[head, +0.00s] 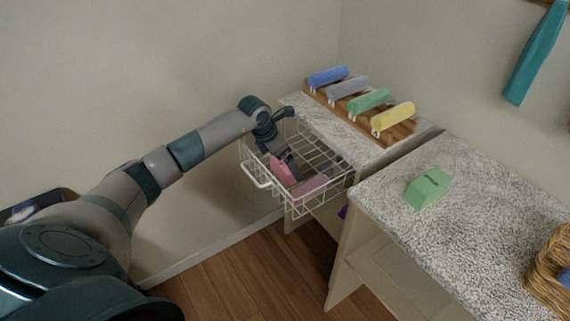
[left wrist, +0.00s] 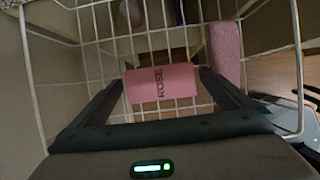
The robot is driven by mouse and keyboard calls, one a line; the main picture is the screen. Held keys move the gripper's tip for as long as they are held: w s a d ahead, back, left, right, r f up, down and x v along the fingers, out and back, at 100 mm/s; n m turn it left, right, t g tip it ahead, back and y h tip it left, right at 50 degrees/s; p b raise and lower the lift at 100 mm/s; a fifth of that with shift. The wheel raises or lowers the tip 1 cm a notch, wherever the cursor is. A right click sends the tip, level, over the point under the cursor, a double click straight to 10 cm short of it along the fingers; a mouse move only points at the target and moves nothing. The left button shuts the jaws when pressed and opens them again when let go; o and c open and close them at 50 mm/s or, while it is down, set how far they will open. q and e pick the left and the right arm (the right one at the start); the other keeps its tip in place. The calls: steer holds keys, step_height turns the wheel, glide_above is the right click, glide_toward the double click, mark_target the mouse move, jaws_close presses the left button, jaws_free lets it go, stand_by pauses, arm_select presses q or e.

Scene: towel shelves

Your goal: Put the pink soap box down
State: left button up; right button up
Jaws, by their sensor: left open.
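The pink soap box (head: 281,171), marked ROSE, is in the white wire basket (head: 262,182). In the left wrist view the box (left wrist: 161,83) lies over the basket's wires (left wrist: 90,40), between the fingertips. My left gripper (head: 291,168) reaches down into the basket. It is open, with one finger on each side of the box; in the left wrist view (left wrist: 162,82) small gaps seem to show beside the box. In the head view the gripper partly hides the box. My right gripper is not in view.
A pink towel (head: 310,186) lies in the basket beside the box, also in the left wrist view (left wrist: 227,50). A green soap box (head: 428,188) sits on the speckled counter (head: 470,215), near a wicker basket (head: 550,270).

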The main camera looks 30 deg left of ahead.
arm_select(q)
steer(key=b+v, duration=0.1)
steer(key=v, duration=0.9)
steer(key=shift+s+r+b, duration=0.2)
steer(key=shift+r+b, duration=0.15)
steer(key=shift+b, duration=0.05)
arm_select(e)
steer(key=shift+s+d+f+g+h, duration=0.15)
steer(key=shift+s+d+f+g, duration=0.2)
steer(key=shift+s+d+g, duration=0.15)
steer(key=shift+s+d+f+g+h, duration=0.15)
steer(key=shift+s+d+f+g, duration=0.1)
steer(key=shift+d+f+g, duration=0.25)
arm_select(q)
steer(key=shift+a, duration=0.1)
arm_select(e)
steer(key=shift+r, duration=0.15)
